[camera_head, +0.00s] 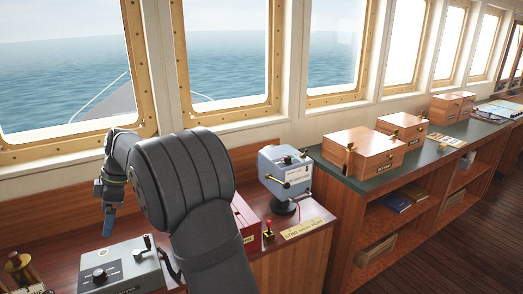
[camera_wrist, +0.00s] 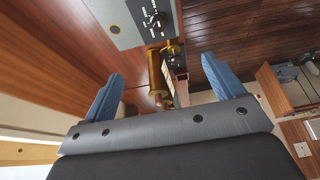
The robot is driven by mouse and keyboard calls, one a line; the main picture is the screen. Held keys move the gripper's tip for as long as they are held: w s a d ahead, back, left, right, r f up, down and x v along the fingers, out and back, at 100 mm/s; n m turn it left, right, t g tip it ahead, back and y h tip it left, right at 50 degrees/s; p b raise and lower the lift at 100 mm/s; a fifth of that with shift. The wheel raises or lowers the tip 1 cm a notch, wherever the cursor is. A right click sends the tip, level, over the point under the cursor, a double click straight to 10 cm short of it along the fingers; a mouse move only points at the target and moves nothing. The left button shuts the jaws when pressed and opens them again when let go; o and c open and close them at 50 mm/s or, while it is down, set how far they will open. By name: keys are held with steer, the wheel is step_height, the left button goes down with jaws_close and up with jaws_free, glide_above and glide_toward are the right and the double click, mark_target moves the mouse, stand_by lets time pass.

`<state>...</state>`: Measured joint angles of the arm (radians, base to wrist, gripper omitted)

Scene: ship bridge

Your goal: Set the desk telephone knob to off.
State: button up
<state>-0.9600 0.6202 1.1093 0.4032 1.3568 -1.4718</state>
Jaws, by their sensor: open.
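A grey-white desk unit (camera_head: 125,262), which looks like the desk telephone, sits on the wooden console at the lower left in the head view. It has a round black knob (camera_head: 99,275) on its front and a small lever (camera_head: 147,241) at its right. The knob's setting is too small to read. A grey panel with markings (camera_wrist: 128,28) shows at the top of the wrist view; I cannot tell if it is the same unit. My gripper (camera_head: 107,222) points down behind the unit, apart from it. Its blue fingers (camera_wrist: 160,82) are spread and empty.
A brass fitting (camera_head: 18,265) stands left of the unit. Right of my arm are a red box (camera_head: 245,218), a red-topped lever (camera_head: 268,230) and a blue-grey box on a stand (camera_head: 285,168). Windows line the back. Wooden boxes (camera_head: 362,153) sit on the right counter.

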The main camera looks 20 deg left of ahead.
steer(key=c, duration=0.7)
steer(key=shift+o, duration=0.2)
steer(key=m+t+h, duration=0.3)
steer(key=m, duration=2.5)
glide_above(98, 272)
step_height(98, 272, down, 18)
steer(key=shift+d+r, duration=0.1)
steer(key=shift+r, duration=0.1)
steer(key=shift+c, duration=0.2)
steer(key=c, duration=0.9)
